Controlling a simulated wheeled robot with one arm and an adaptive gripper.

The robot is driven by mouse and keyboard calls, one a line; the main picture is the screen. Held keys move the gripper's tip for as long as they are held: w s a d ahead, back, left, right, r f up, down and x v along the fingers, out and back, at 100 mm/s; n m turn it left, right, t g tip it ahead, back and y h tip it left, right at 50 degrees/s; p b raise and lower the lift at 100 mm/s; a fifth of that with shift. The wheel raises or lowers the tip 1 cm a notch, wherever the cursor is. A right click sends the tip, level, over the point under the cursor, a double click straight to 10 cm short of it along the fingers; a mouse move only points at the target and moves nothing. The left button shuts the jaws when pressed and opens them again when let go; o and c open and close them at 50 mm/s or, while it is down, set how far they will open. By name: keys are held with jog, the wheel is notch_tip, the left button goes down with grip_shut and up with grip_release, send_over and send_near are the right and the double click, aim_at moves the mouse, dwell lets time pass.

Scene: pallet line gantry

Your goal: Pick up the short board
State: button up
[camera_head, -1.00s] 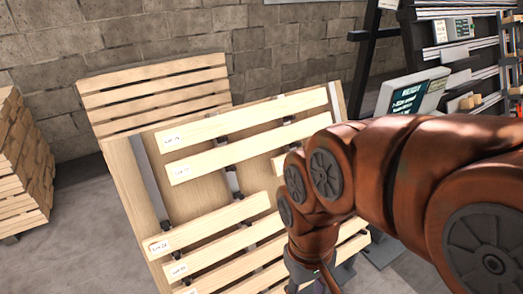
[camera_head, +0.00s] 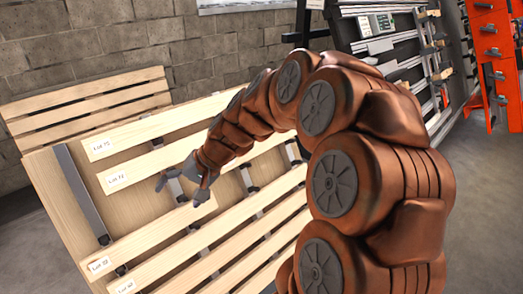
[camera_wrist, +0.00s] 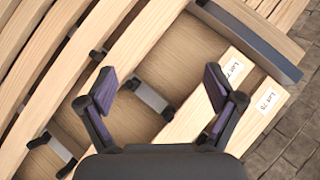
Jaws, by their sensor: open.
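The short board (camera_head: 160,240) is a pale wooden slat with a white label at its left end. It lies on the slanted wooden panel, below two longer slats. My gripper (camera_head: 186,182) is open and empty just above its right end, over the gap between it and the slat above. In the wrist view, my open fingers (camera_wrist: 160,88) straddle bare panel and a grey bracket. A slat that looks like the short board (camera_wrist: 150,40) passes beside the left finger, which partly hides its end. I cannot tell whether the fingers touch anything.
Labelled long slats (camera_head: 190,155) lie close above, and more slats (camera_head: 180,265) lie below. A metal strip (camera_head: 80,195) edges the panel's left. A slatted pallet (camera_head: 90,100) stands behind. An orange rack (camera_head: 490,60) stands at far right.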

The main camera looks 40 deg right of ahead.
aim_at(264, 144)
jog(key=w+d+f+m+t+h+b, duration=0.1)
jog(key=w+d+m+t, duration=0.1)
jog(key=d, duration=0.7)
jog(key=w+d+f+m+t+h+b, duration=0.1)
jog(key=w+d+m+t, duration=0.1)
jog(key=d, duration=0.7)
jog(key=w+d+f+m+t+h+b, duration=0.1)
jog(key=w+d+m+t, duration=0.1)
jog(key=d, duration=0.8)
jog(key=shift+w+f+m+h, duration=0.15)
jog(key=shift+w+m+h, duration=0.3)
jog(key=shift+m, duration=0.75)
jog(key=s+d+f+m+t+h+b, duration=0.1)
jog(key=s+d+f+m+h, duration=0.15)
jog(key=d, duration=0.75)
jog(key=shift+w+d+r+p+x, duration=0.1)
jog(key=shift+r+p+x, duration=0.05)
jog(key=shift+x, duration=1.1)
jog(key=shift+w+d+r+p+x, duration=0.1)
jog(key=shift+r+p+x, duration=0.1)
jog(key=shift+x, duration=1.1)
jog(key=shift+w+d+r+p+x, duration=0.1)
jog(key=shift+r+p+x, duration=0.05)
jog(key=shift+x, duration=1.1)
jog(key=shift+s, duration=0.1)
jog(key=c, duration=1.4)
